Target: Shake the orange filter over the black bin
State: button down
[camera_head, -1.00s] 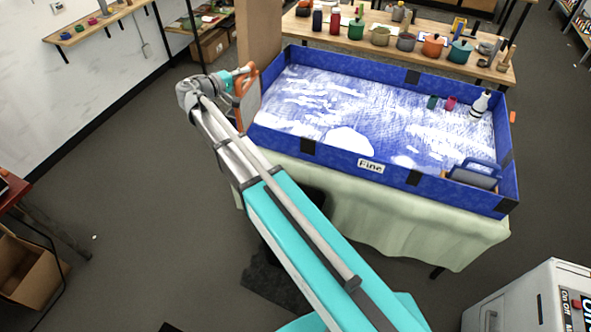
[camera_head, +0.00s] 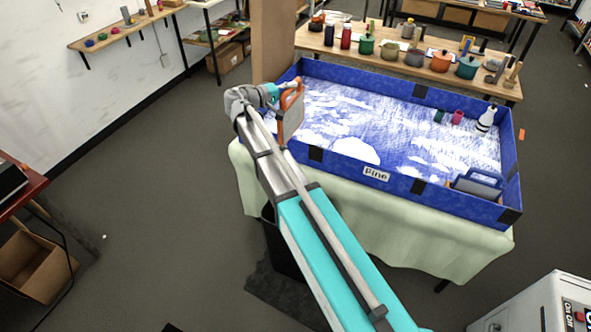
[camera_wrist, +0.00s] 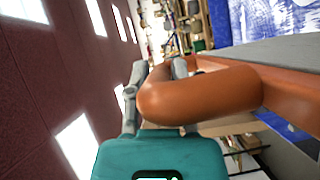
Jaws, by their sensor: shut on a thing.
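The orange filter (camera_head: 291,111) has an orange frame with a handle loop and a grey panel. It is upright, just over the left end of the blue-walled tray. My gripper (camera_head: 281,89) is shut on its handle. In the wrist view the gripper fingers (camera_wrist: 158,75) close around the thick orange handle (camera_wrist: 200,92). The black bin (camera_head: 283,245) stands on the floor in front of the table's left part. My arm covers much of it, and its opening is mostly hidden.
The blue tray (camera_head: 330,156), labelled "Fine", sits on a cloth-covered table (camera_head: 400,232). At its right end are a blue-handled tool (camera_head: 478,184) and a white bottle (camera_head: 487,119). A wooden table with pots stands behind. Open floor lies to the left.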

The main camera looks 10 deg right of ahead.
jog(key=shift+s+a, duration=0.1)
jog(key=shift+f+b, duration=0.25)
jog(key=shift+b, duration=0.05)
notch_tip(320, 180, down, 35)
jog(key=d+m+g+b, duration=0.1)
jog(key=b, duration=3.4)
jog(key=shift+s+d+f+g+h, duration=0.2)
jog(key=shift+s+d+g+h, duration=0.1)
jog(key=shift+s+d+g, duration=0.1)
jog(key=shift+f+b, duration=0.25)
jog(key=shift+b, duration=0.2)
jog(key=shift+f+b, duration=1.15)
jog(key=shift+f, duration=0.05)
